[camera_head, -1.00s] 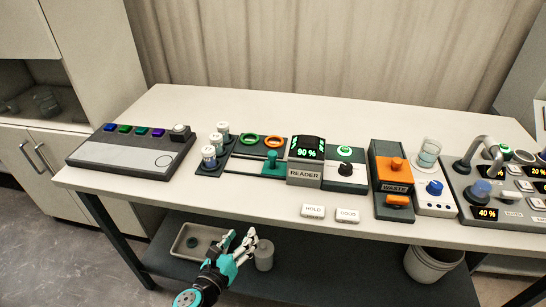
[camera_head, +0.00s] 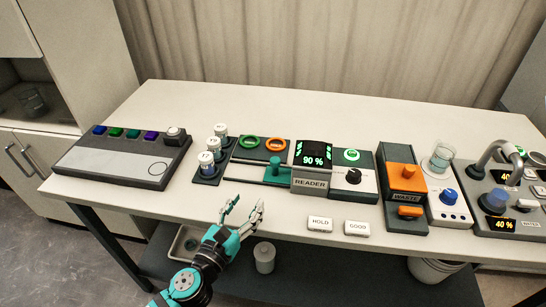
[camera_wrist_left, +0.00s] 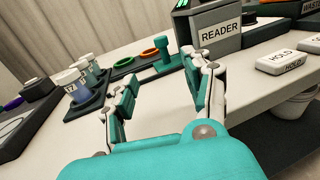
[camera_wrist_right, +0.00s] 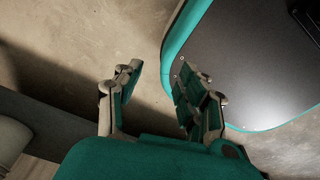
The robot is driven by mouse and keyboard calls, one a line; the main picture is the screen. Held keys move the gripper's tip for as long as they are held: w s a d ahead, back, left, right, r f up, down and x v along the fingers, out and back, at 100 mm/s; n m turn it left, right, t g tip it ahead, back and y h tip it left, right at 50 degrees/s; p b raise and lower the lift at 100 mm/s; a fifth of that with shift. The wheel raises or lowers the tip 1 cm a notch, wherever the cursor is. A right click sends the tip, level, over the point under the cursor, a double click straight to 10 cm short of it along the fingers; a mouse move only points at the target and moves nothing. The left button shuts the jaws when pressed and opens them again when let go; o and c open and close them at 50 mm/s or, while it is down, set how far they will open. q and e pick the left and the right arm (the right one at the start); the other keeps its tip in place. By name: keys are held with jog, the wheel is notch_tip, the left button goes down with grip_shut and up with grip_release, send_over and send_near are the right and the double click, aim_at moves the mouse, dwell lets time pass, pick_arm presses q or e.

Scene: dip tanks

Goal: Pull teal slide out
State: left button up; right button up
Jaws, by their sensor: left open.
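The teal slide (camera_head: 274,171) is a teal block with an upright round knob, sitting in the track just left of the grey READER box (camera_head: 310,183). It also shows in the left wrist view (camera_wrist_left: 164,59), ahead and above the fingers. My left gripper (camera_head: 245,207) is open and empty at the table's front edge, nearer than the slide and apart from it. My right gripper (camera_wrist_right: 159,74) is open and empty, away from the table in its wrist view. The slide's right end meets the reader, and I cannot see whether it goes inside.
Numbered vials (camera_head: 206,163) stand in a dark rack left of the slide. Green (camera_head: 249,142) and orange (camera_head: 275,144) rings lie behind it. HOLD (camera_head: 320,223) and GOOD (camera_head: 357,228) buttons sit in front of the reader. The table in front of the slide is clear.

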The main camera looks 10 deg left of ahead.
pick_arm(q)
jog(key=p, duration=0.1)
send_near(273, 167)
jog(key=shift+w+d+r, duration=0.15)
jog(key=shift+w+r, duration=0.2)
jog(key=shift+r, duration=0.05)
jog(key=x, duration=1)
jog(key=shift+w+d+f, duration=0.1)
jog(key=shift+w+f, duration=0.05)
jog(key=shift+w, duration=0.2)
pick_arm(e)
jog(key=shift+s+d+r, duration=0.3)
jog(key=shift+s+r, duration=0.25)
jog(key=shift+r, duration=0.05)
pick_arm(q)
grip_shut()
jog(key=shift+w+f, duration=0.1)
jog(key=shift+f, duration=0.2)
